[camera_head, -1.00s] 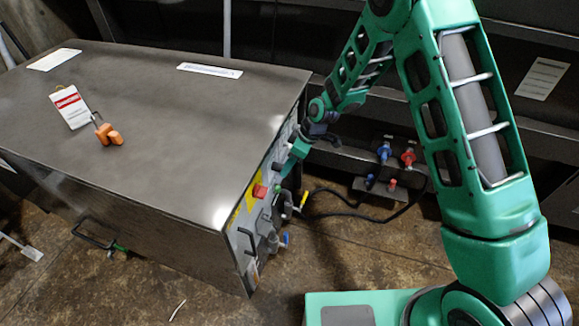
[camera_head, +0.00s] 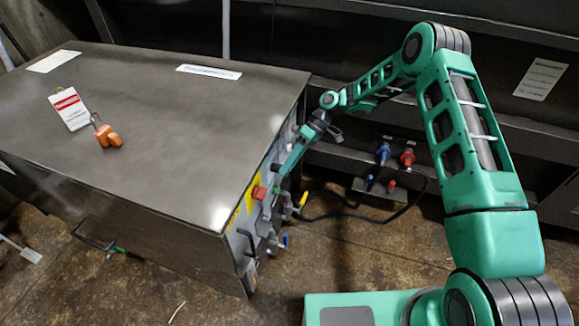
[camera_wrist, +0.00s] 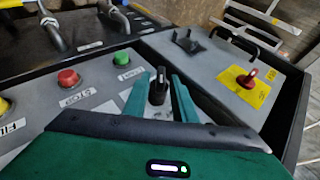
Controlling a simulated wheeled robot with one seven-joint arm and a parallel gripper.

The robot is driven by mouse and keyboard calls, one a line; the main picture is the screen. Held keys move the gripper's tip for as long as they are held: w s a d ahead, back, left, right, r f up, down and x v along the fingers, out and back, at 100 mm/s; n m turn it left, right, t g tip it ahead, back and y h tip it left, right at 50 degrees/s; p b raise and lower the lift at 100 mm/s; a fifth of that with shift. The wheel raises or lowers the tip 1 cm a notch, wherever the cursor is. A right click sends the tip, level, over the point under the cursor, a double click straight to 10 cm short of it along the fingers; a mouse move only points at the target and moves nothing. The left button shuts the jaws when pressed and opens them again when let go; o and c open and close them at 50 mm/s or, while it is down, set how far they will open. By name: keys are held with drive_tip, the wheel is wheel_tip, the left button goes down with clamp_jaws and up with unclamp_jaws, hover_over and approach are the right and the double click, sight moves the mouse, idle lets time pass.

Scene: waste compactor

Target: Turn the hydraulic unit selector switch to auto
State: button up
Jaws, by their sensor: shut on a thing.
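The hydraulic unit selector switch is a black knob (camera_wrist: 158,91) with a light mark on its top, on the grey control panel in the wrist view. My gripper (camera_wrist: 160,79) has one green finger on each side of the knob and is shut on it. The knob's label is not readable, so its setting cannot be told. In the head view my gripper (camera_head: 284,166) reaches down to the front panel of the dark unit (camera_head: 150,130); the knob is hidden there.
Left of the knob are a green button (camera_wrist: 121,58) and a red button (camera_wrist: 68,78). A red switch on a yellow plate (camera_wrist: 247,80) and a black handle (camera_wrist: 234,38) are to the right. An orange lock (camera_head: 108,135) lies on the unit.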

drive_tip(key=shift+w+a, duration=0.1)
idle(0.5)
drive_tip(key=o, duration=0.7)
drive_tip(key=v, duration=1)
drive_tip(key=shift+w+d, duration=0.35)
drive_tip(key=shift+w, duration=0.05)
